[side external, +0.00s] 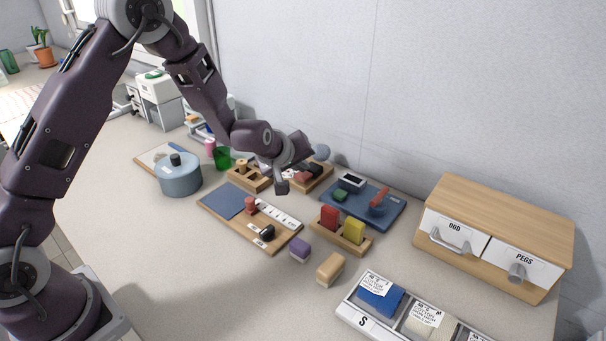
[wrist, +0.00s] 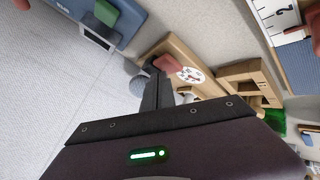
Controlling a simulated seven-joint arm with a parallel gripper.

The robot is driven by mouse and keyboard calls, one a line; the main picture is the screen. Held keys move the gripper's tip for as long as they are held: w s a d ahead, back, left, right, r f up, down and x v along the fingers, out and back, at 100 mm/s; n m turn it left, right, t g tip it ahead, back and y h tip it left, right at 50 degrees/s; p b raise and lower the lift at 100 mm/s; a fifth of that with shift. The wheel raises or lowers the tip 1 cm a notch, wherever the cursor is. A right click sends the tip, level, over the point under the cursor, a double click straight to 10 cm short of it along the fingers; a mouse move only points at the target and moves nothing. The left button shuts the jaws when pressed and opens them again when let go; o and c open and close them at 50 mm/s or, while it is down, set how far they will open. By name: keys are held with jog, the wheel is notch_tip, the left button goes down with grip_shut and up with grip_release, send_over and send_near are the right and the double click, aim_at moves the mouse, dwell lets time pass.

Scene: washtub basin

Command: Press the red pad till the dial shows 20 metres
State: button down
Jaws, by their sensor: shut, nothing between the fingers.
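A red pad (wrist: 168,64) sits on a wooden board (wrist: 187,50) in the wrist view, next to a round white dial (wrist: 190,75) with small red and dark marks. The dial's reading is too small to tell. My gripper (wrist: 155,68) is shut and empty, its fingertips overlapping the edge of the red pad in the picture. I cannot tell whether they touch it.
A blue board (side external: 385,218) with a green block and red handle lies right of the pad's board. A slotted wooden block (side external: 240,181) stands left. A grey ball (side external: 322,152) is behind.

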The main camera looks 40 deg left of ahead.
aim_at(301, 177)
jog(key=shift+f, duration=0.7)
dwell(0.6)
jog(key=shift+r, duration=1.1)
jog(key=shift+r, duration=2.55)
